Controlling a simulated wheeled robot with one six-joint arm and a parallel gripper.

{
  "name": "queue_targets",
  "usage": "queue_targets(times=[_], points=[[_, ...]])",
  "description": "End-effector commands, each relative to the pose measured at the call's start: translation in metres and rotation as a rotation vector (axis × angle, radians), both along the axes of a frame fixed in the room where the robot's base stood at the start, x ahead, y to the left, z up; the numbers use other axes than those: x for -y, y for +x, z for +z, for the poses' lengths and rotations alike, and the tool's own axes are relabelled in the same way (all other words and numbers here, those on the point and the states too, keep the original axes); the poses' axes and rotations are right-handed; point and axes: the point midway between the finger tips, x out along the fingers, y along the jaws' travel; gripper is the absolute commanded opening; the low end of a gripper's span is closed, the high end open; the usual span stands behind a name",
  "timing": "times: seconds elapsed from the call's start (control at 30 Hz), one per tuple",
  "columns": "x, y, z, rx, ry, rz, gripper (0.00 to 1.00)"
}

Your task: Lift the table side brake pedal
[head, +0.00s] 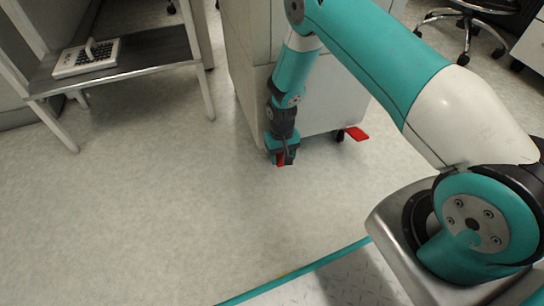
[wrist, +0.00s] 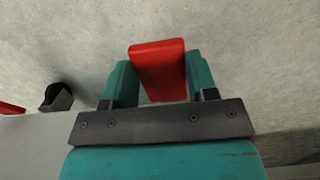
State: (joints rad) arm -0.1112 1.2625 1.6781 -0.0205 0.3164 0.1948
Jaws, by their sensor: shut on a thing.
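A red brake pedal (wrist: 160,68) sits between the two teal fingers of my gripper (wrist: 158,85) in the wrist view. The gripper is shut on it. In the head view my gripper (head: 283,156) is low by the floor at the near left corner of the white cabinet (head: 345,105), with a bit of red pedal (head: 281,159) showing between its fingers. A second red pedal (head: 357,133) sticks out at the cabinet's right foot, apart from the gripper. The wrist view shows part of a red pedal (wrist: 10,108) at the left edge.
A dark caster (wrist: 56,97) is left of the gripper in the wrist view. A low table (head: 130,60) with a white keypad device (head: 86,58) stands at the left. A chair base (head: 465,30) is at the top right. The floor (head: 150,200) in front is clear.

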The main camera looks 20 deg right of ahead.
Motion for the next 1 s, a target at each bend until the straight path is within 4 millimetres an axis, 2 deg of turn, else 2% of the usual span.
queue_targets(times=[0.27, 0.3, 0.4, 0.67, 0.77, 0.87, 1.0], points=[[0.002, 0.000, 0.000, -0.004, 0.004, -0.002, 0.10], [0.002, 0.000, 0.000, -0.004, 0.004, -0.002, 0.60], [0.002, 0.000, 0.000, -0.004, 0.004, -0.002, 0.79], [0.002, 0.000, 0.001, -0.004, 0.003, -0.002, 0.79], [0.002, 0.000, 0.008, -0.004, 0.003, -0.002, 0.79], [0.001, 0.001, 0.025, -0.003, 0.003, -0.002, 0.79], [0.001, 0.001, 0.060, -0.001, 0.004, -0.002, 0.79]])
